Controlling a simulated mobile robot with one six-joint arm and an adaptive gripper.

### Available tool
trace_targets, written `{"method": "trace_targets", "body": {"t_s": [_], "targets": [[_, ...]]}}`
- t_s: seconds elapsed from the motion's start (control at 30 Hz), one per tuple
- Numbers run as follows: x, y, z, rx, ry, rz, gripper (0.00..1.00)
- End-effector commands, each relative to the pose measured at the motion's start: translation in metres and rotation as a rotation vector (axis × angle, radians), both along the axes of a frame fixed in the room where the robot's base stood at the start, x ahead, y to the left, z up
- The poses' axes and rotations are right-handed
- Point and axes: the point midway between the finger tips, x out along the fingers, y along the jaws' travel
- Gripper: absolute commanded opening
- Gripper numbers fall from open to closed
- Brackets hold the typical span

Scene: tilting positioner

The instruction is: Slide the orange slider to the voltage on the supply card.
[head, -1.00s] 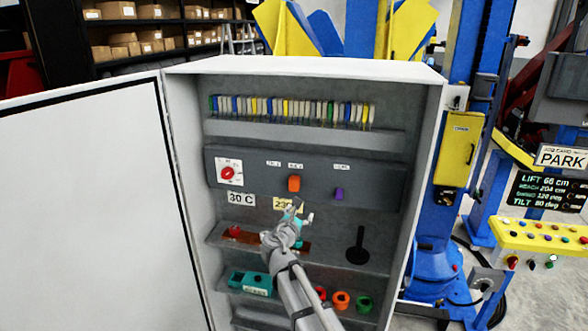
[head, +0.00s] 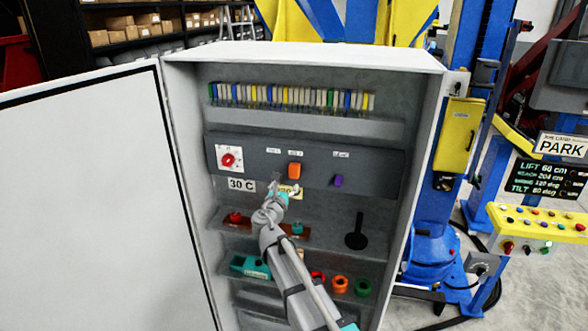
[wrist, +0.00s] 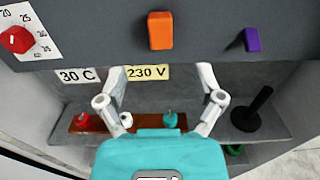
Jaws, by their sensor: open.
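The orange slider (head: 295,171) sits on the grey panel inside the open cabinet, with small white labels above it that I cannot read. It also shows at the top middle of the wrist view (wrist: 160,31). The yellow supply card (wrist: 148,73) reads 230 V and is mounted below the panel; my gripper partly covers it in the head view (head: 289,193). My gripper (head: 285,186) is just below the slider, apart from it. In the wrist view, its two fingers (wrist: 162,76) are spread wide with nothing between them.
The grey panel (head: 365,176) also carries a red dial (head: 229,160) and a purple slider (head: 338,181). A 30 C card (head: 241,185) hangs left of the supply card. A black upright part (head: 356,235) stands on the shelf. The white door (head: 80,190) is open at left.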

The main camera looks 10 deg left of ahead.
Motion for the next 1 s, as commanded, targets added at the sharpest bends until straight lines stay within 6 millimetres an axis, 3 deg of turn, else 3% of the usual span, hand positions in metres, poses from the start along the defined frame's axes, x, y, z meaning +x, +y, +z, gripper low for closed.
{"method": "trace_targets", "body": {"t_s": [0.6,0.8,1.0], "targets": [[0.092,0.002,0.0,0.001,0.0,-0.001,0.86],[0.113,0.001,0.0,0.0,0.0,-0.001,0.86],[0.121,0.0,0.0,0.001,0.0,0.0,0.86]]}}
